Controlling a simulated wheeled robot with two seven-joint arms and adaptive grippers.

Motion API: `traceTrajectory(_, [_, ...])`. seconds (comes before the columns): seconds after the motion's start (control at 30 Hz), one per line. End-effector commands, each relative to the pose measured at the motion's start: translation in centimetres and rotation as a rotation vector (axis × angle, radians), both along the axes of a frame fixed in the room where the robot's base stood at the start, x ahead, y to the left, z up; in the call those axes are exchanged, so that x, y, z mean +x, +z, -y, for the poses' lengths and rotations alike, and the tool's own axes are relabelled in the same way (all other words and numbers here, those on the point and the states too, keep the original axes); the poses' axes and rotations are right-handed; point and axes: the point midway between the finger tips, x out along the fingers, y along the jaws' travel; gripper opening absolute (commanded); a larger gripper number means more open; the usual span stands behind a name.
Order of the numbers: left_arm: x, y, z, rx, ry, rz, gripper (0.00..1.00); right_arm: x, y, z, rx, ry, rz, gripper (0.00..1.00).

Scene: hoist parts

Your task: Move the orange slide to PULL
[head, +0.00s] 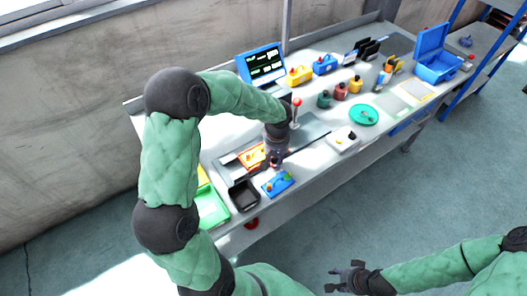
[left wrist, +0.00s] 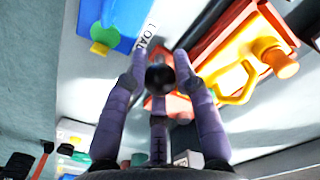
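The orange slide (left wrist: 168,106) shows in the left wrist view with a black ball knob (left wrist: 160,78) on it. It lies in the orange fixture (head: 241,160) at the table's front, beside a yellow part (left wrist: 274,57). The word LOAD is printed near the slide; I see no PULL mark. My left gripper (left wrist: 158,68) has fingers on both sides of the knob, with a third finger below it in the picture. Whether they press on it is unclear. In the head view my left gripper (head: 273,160) partly covers the slide. My right gripper (head: 343,277) is open and empty, away from the table.
A blue block (head: 278,183) with green and yellow parts lies close in front of the left gripper. A black tray (head: 244,196) and a green tray (head: 212,208) stand to the left. A white box (head: 343,140) stands to the right. A monitor (head: 263,64) stands behind.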

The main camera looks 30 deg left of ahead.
Motion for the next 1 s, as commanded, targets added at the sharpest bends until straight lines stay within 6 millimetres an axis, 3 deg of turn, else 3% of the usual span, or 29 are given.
traceTrajectory(0.17, [-0.6, -0.1, -0.2, 0.000, 0.001, -0.001, 0.10, 0.0, -0.1, 0.0, 0.000, 0.000, 0.000, 0.40])
traceTrajectory(0.7, [-6.6, -0.1, -2.7, 0.000, 0.001, -0.004, 0.10, 0.0, -0.3, 0.0, 0.000, 0.000, 0.000, 0.40])
traceTrajectory(1.0, [-7.1, -0.1, -2.8, 0.000, -0.001, -0.004, 0.10, 0.0, -0.3, 0.0, 0.000, 0.000, 0.000, 0.40])
